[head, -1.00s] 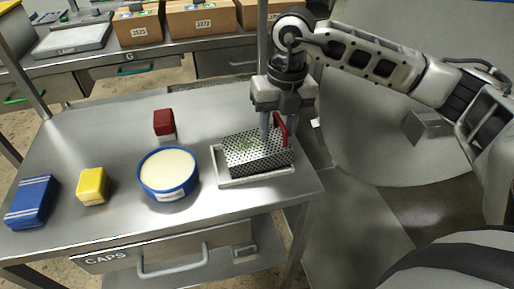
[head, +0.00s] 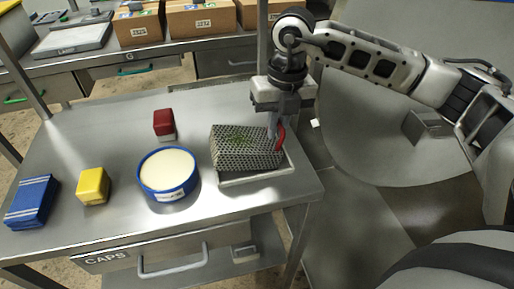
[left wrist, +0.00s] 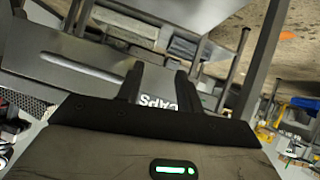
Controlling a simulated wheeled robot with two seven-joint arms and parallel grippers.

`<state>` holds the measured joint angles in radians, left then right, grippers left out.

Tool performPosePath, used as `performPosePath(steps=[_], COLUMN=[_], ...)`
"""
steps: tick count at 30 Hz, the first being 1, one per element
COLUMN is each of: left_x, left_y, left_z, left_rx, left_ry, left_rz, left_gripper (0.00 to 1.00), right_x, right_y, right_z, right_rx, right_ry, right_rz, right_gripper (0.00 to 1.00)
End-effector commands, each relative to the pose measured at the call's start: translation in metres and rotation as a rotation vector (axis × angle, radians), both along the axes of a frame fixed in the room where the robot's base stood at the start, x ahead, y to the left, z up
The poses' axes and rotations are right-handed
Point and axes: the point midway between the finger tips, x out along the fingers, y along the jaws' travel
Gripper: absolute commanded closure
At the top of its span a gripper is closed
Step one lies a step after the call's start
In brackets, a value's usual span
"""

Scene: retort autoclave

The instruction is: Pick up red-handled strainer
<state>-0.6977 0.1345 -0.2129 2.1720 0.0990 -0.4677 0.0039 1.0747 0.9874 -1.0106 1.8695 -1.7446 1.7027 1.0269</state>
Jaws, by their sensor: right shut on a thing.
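The strainer (head: 244,150) is a perforated metal basket with a red handle (head: 281,138) on its right side and something green inside. My right gripper (head: 275,128) is shut on the strainer at its handle side, pointing down from above. The strainer seems raised slightly over a shallow pale tray (head: 258,180), whose right and front rims show; its underside is hidden. My left gripper (left wrist: 155,88) shows in the left wrist view with its two dark fingers apart and nothing between them, by the drawer front marked CAPS.
On the steel table (head: 110,140) stand a blue round tub (head: 168,187), a red block (head: 164,122), a yellow block (head: 93,187) and a blue box (head: 32,202). Cardboard boxes (head: 201,18) stand on the rear bench. A large grey rounded surface (head: 375,140) lies right of the table.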

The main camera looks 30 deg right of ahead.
Motion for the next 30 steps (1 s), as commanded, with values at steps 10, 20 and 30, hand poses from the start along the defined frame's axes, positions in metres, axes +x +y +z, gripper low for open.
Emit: performPosePath(steps=[10,20,30], left_x=[0.002,0.005,0.005], left_y=[0.000,0.000,0.000], left_z=[0.002,0.004,0.005], left_rx=[-0.001,-0.001,0.000], left_ry=[-0.006,-0.014,-0.015], left_rz=[0.000,0.000,0.000], left_gripper=[0.64,0.64,0.64], right_x=[0.000,0.001,0.001], right_y=[0.000,0.000,0.001], right_z=[0.001,0.002,0.031], right_rx=[0.001,0.002,0.003], right_ry=[-0.002,-0.004,-0.007], right_rz=[0.000,0.000,-0.001], right_gripper=[1.00,1.00,1.00])
